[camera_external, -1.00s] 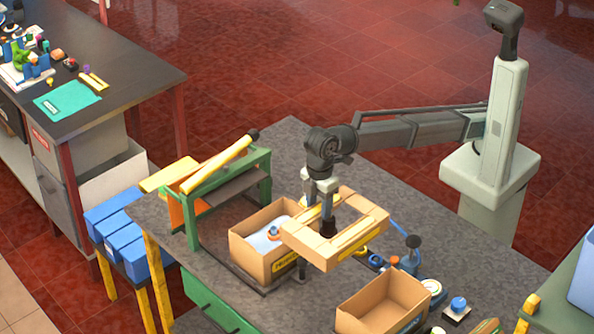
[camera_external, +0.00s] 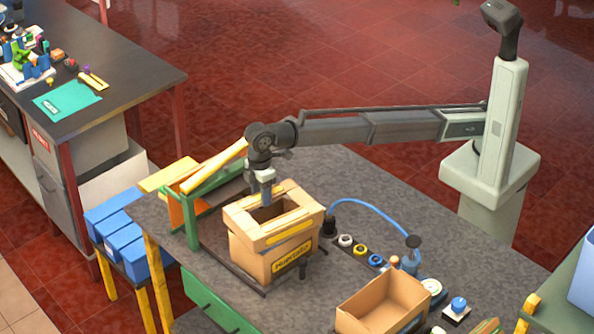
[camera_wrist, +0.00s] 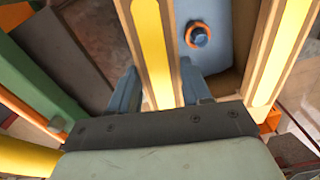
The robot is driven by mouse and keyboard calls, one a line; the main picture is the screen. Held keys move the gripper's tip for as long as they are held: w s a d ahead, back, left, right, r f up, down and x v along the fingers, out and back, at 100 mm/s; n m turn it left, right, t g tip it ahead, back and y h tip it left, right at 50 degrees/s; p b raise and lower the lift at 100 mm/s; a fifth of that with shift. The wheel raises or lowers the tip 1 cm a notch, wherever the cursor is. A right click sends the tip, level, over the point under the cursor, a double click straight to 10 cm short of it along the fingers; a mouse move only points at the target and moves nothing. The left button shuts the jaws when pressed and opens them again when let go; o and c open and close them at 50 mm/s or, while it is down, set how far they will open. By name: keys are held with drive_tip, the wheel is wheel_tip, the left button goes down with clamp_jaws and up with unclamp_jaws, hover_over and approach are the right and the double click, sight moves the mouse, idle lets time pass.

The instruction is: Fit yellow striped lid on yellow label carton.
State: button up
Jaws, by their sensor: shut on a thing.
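The yellow striped lid (camera_external: 290,232) is a tan rectangular frame with an open middle. It lies over the top of the yellow label carton (camera_external: 258,262), roughly lined up with its walls. I cannot tell whether a small gap is left between them. The carton's yellow label (camera_external: 292,258) faces front right. My gripper (camera_external: 267,197) is shut on the lid's far-left bar. In the wrist view my gripper (camera_wrist: 158,92) has one finger on each side of this striped lid bar (camera_wrist: 152,50). Through the opening, a blue-grey filling with an orange-ringed blue knob (camera_wrist: 199,36) shows inside the carton.
A green rack (camera_external: 192,222) with a yellow bar stands close on the left. An open carton (camera_external: 385,305) stands at front right. Small parts and a blue hose (camera_external: 370,210) lie to the right of the lidded carton. The back of the grey table is clear.

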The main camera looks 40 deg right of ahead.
drive_tip(key=shift+a+n, duration=0.5)
drive_tip(key=shift+n, duration=0.4)
drive_tip(key=shift+f, duration=0.15)
drive_tip(key=shift+f, duration=1.9)
drive_tip(key=shift+f, duration=0.6)
drive_tip(key=o, duration=1.4)
drive_tip(key=shift+r, duration=1.6)
drive_tip(key=shift+r, duration=3.45)
